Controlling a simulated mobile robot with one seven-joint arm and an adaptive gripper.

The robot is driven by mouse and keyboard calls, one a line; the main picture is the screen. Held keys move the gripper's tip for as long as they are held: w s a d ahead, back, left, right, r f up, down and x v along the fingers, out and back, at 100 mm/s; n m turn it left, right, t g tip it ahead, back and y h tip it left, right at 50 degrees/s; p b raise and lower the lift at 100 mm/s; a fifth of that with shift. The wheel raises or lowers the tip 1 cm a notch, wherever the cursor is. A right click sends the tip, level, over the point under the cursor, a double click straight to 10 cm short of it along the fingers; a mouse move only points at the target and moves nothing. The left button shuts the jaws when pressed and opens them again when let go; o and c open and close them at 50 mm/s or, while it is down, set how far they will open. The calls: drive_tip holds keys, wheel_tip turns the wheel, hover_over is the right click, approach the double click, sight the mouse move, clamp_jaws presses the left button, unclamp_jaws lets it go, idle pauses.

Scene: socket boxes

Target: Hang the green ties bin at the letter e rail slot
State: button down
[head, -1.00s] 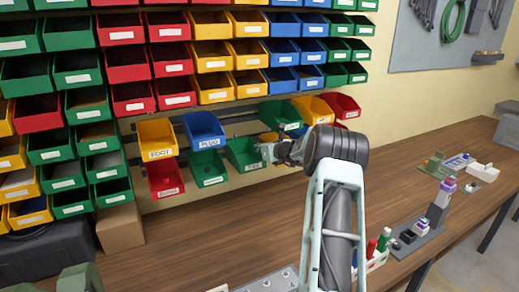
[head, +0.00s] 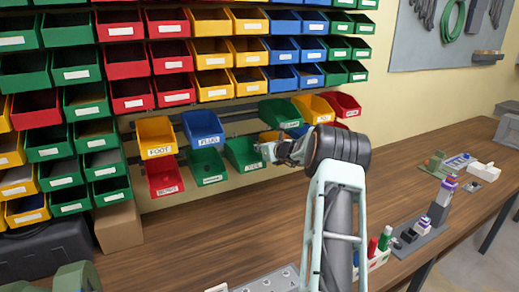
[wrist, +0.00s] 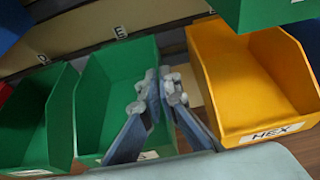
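A green bin (head: 240,153) is at the lower rail, right of another green bin. It also shows in the wrist view (wrist: 105,85); its front label is mostly hidden, so I cannot read it. My gripper (wrist: 160,88) has its fingers close together on either side of this bin's right wall, pinching it. In the head view my gripper (head: 268,151) is at the bin's right side. The letter E label (wrist: 120,31) is on the rail (wrist: 90,50), just above the bin's back edge. I cannot tell whether the back edge is hooked on.
A yellow HEX bin (wrist: 250,80) stands close on the right; another green bin (wrist: 35,115) is close on the left. A green bin (head: 280,112) hangs above. Yellow FOOT (head: 156,137) and blue PLUG (head: 203,128) bins hang left. The wooden bench (head: 200,235) lies below.

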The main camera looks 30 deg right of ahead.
drive_tip(key=b, duration=0.3)
drive_tip(key=shift+f, duration=0.3)
drive_tip(key=shift+r, duration=0.1)
idle(0.4)
drive_tip(key=c, duration=2.1)
unclamp_jaws()
drive_tip(key=shift+s, duration=0.1)
drive_tip(key=v, duration=1.2)
